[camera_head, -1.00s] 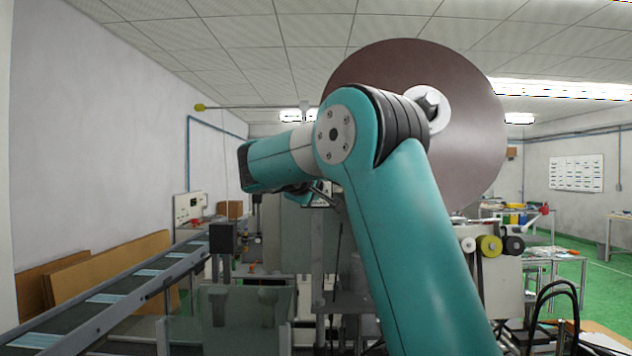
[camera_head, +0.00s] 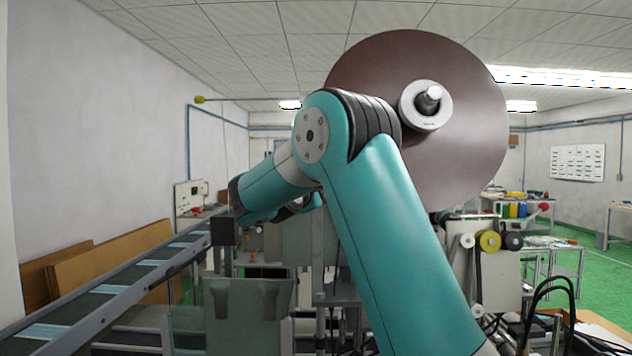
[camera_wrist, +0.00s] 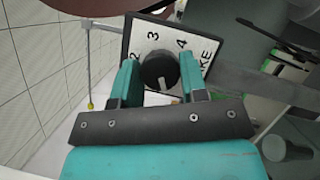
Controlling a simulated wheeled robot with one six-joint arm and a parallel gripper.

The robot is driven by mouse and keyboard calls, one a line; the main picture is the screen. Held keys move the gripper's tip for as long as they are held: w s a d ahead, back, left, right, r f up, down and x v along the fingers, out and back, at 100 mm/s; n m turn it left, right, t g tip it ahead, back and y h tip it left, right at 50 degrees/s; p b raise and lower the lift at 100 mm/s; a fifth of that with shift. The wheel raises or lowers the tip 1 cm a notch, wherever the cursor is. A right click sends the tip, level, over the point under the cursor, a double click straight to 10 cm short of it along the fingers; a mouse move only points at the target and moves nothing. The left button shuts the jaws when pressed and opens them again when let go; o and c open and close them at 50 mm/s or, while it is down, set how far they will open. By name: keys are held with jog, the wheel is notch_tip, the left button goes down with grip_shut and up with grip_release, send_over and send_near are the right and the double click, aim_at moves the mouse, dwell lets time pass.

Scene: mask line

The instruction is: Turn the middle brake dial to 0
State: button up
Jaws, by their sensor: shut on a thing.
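In the wrist view a black round brake dial (camera_wrist: 158,66) sits on a white, dark-edged plate (camera_wrist: 192,34). The plate shows the numerals 2, 3 and 4 and the letters KE. A pale pointer mark shows on the dial's lower part, on the side away from the 3. The 0 is not visible. My gripper (camera_wrist: 159,76) has its two teal fingers on either side of the dial, shut on it. Whether this is the middle dial cannot be told from this view. In the head view my own arm hides the dial and fingertips.
A large brown disc-shaped reel (camera_head: 465,130) stands behind my arm. A conveyor (camera_head: 110,290) runs along the left, with brown boards (camera_head: 120,268) against the wall. Yellow and black rollers (camera_head: 490,241) are at the right. Green floor (camera_head: 600,285) is open at far right.

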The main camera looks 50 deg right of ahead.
jog(key=shift+n, duration=0.4)
jog(key=o, duration=0.9)
